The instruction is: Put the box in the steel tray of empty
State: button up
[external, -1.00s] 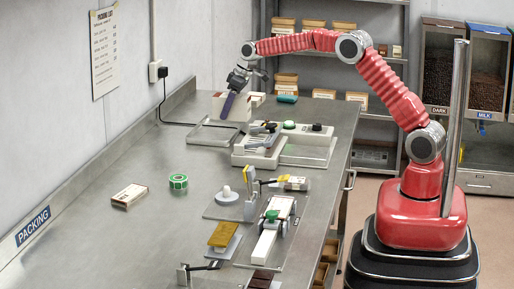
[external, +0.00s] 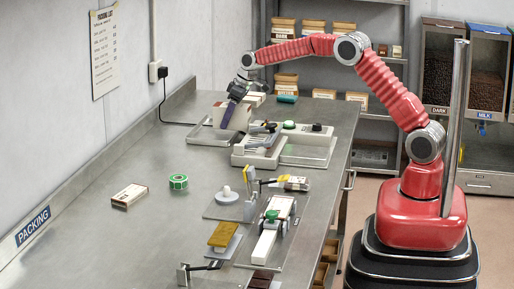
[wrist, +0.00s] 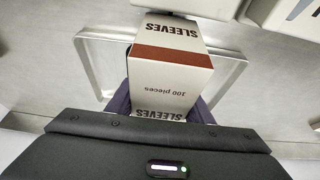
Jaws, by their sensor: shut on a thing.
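The box is a white carton with a brown band, marked SLEEVES and 100 pieces, in the wrist view (wrist: 172,78). In the external view the box (external: 232,116) is at the back of the bench. My gripper (external: 238,94) is shut on it from above, with dark purple fingers on its sides; it also shows in the wrist view (wrist: 163,108). The shallow steel tray (external: 203,139) is under the box, and its rim shows around the box in the wrist view (wrist: 92,62). I cannot tell whether the box touches the tray floor.
A green tape roll (external: 178,181) and a flat carton (external: 129,196) lie nearer on the bench.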

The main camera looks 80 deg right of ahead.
aim_at(240, 106)
jog(key=o, duration=1.4)
jog(key=shift+f, duration=0.1)
jog(key=v, duration=1.1)
jog(key=shift+s+r, duration=0.25)
jog(key=shift+r, duration=0.3)
